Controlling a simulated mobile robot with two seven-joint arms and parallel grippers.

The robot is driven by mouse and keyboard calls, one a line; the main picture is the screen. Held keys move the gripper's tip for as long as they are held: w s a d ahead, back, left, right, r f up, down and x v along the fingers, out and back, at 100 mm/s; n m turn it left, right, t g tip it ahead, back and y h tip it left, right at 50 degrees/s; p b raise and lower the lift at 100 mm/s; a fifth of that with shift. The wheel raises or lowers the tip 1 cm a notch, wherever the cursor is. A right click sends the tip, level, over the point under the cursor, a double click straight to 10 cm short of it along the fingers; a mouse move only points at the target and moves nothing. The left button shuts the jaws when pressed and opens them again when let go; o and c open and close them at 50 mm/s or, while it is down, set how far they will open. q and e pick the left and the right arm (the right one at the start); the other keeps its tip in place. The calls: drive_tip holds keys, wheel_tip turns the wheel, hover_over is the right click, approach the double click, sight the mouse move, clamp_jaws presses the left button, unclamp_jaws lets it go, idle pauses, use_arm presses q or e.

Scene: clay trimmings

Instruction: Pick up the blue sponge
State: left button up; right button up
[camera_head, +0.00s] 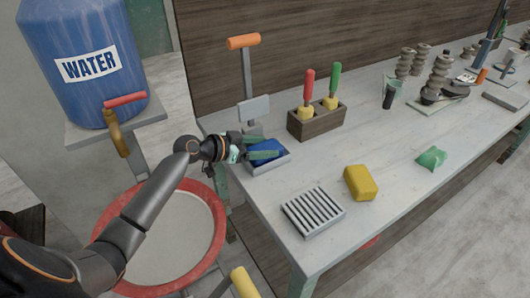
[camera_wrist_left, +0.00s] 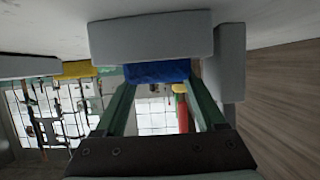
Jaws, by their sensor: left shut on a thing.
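The blue sponge (camera_head: 262,147) is at the left end of the workbench, in a small grey tray (camera_head: 273,166). My left gripper (camera_head: 270,150) reaches in from the left, with its green fingers over the tray and on both sides of the sponge. It is shut on the sponge. In the left wrist view the sponge (camera_wrist_left: 157,72) shows between the far ends of the two fingers, partly hidden by the tray's grey wall (camera_wrist_left: 150,40). I cannot tell whether the sponge is clear of the tray floor. My right gripper is not in view.
A wooden holder (camera_head: 318,124) with red-handled and green-handled tools stands right of the tray. A slatted grey rack (camera_head: 312,212), yellow sponge (camera_head: 360,183) and green cloth (camera_head: 432,158) lie on the bench (camera_head: 400,205). A blue water barrel (camera_head: 85,60) and red-rimmed bucket (camera_head: 217,225) are left.

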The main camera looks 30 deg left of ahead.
use_arm(q)
drive_tip(key=c, duration=0.3)
drive_tip(key=shift+c, duration=0.2)
drive_tip(key=shift+r, duration=0.15)
